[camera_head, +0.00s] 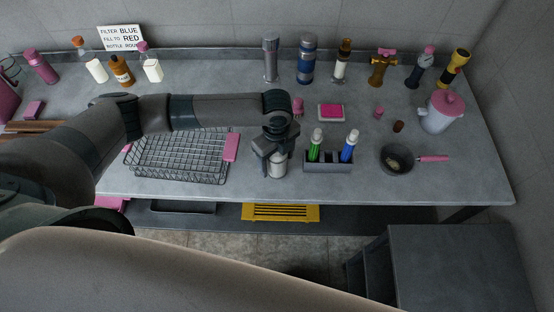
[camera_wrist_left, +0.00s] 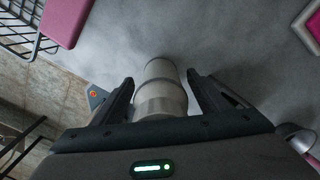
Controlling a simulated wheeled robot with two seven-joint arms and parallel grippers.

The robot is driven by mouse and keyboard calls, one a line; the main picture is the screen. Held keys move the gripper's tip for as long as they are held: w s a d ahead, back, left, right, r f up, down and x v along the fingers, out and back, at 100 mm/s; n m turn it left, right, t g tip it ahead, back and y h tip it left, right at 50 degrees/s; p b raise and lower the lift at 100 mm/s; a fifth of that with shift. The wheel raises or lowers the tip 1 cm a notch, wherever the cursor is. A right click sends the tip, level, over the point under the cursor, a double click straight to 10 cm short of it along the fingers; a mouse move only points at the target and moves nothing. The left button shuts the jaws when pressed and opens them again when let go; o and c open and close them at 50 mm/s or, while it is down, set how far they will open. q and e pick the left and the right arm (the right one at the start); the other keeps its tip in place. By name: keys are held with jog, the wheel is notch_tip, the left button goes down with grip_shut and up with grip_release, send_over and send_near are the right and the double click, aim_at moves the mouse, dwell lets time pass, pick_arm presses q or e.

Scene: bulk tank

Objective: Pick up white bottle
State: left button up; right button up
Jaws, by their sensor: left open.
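A small white bottle (camera_head: 278,168) stands near the front edge of the grey table, partly hidden under my left gripper (camera_head: 275,148). In the left wrist view the pale, cylindrical bottle (camera_wrist_left: 160,92) is between the two spread fingers of my left gripper (camera_wrist_left: 161,78). The gripper is open, with a finger on each side of the bottle and small gaps visible. Two other whitish bottles stand at the back left, one with a brownish-orange cap (camera_head: 96,70) and one with a pink cap (camera_head: 152,70). My right gripper is not in view.
A wire basket (camera_head: 178,158) with a pink handle lies left of the gripper. A grey holder (camera_head: 328,161) with green and blue bottles stands close on the right, then a dark pan (camera_head: 397,160). Several bottles and flashlights line the back. A yellow grate (camera_head: 280,212) is below.

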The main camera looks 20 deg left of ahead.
pick_arm(q)
jog(key=c, duration=1.3)
jog(key=shift+r, duration=0.1)
jog(key=shift+c, duration=0.2)
jog(key=shift+r+b, duration=0.3)
jog(key=shift+r, duration=0.15)
jog(key=r, duration=0.1)
jog(key=r+b, duration=0.1)
jog(key=r, duration=0.1)
jog(key=shift+s+d+r+b, duration=0.1)
jog(key=shift+s+d+b, duration=0.15)
jog(key=shift+b, duration=0.15)
jog(key=s+d+r+b, duration=0.2)
jog(key=s+d+r, duration=0.3)
jog(key=s+r, duration=0.2)
jog(key=shift+s+d+b, duration=0.15)
jog(key=shift+s+b, duration=0.25)
jog(key=shift+s, duration=0.95)
jog(key=shift+f, duration=0.1)
